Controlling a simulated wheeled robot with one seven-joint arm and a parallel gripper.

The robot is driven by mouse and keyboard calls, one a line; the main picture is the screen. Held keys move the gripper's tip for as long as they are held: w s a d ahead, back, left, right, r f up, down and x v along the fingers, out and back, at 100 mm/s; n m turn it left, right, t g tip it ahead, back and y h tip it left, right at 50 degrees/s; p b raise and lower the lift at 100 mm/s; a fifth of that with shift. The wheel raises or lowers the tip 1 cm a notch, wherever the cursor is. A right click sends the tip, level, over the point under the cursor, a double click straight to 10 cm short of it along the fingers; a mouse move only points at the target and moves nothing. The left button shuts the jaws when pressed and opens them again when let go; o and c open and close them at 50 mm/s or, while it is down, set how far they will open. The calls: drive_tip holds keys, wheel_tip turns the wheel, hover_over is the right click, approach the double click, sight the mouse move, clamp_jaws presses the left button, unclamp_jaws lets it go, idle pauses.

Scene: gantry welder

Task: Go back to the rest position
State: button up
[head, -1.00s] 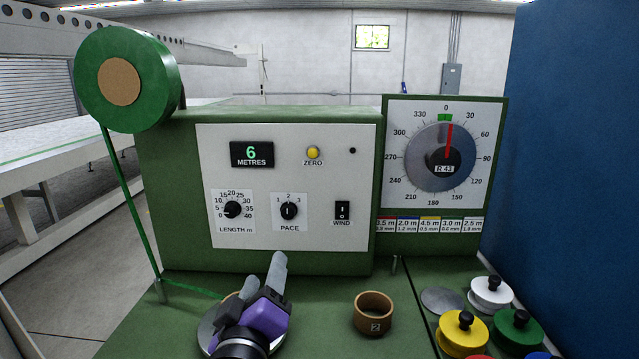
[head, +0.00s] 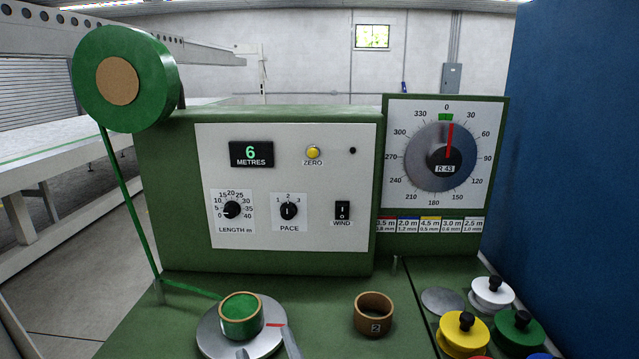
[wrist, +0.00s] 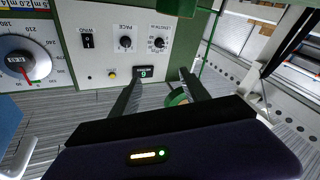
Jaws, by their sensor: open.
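A tan-rimmed core (head: 241,318) wound with green tape sits on the round metal turntable (head: 212,343), apart from the fingers. The green tape runs from the large green reel (head: 163,77) down past a small post to this core. The reel also shows upside down beyond the fingers in the wrist view (wrist: 176,97).
The green machine (head: 160,200) has a white control panel (head: 330,170) reading 6 metres, and a dial (head: 420,175) at right. An empty-looking core marked 2 (head: 375,327) stands on the bench. White, yellow and green knobbed spools (head: 491,294) crowd the right. A blue wall (head: 575,170) bounds the right side.

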drive_tip(key=s+d+f+m+g+h, duration=0.1)
drive_tip(key=s+d+f+m+h, duration=0.1)
drive_tip(key=s+d, duration=0.7)
drive_tip(key=s+d+f+m+g+h, duration=0.1)
drive_tip(key=s+d+f+m+h, duration=0.2)
drive_tip(key=s+d+f, duration=0.4)
drive_tip(key=s+d+f+m+g+h, duration=0.1)
drive_tip(key=s+d+f+m+h, duration=0.1)
drive_tip(key=s+d, duration=0.9)
drive_tip(key=s+f+m, duration=0.1)
drive_tip(key=s+f, duration=0.1)
drive_tip(key=s, duration=0.4)
drive_tip(key=shift+s+f+m+g, duration=0.2)
drive_tip(key=shift+s+m+g, duration=0.1)
drive_tip(key=shift+m, duration=0.1)
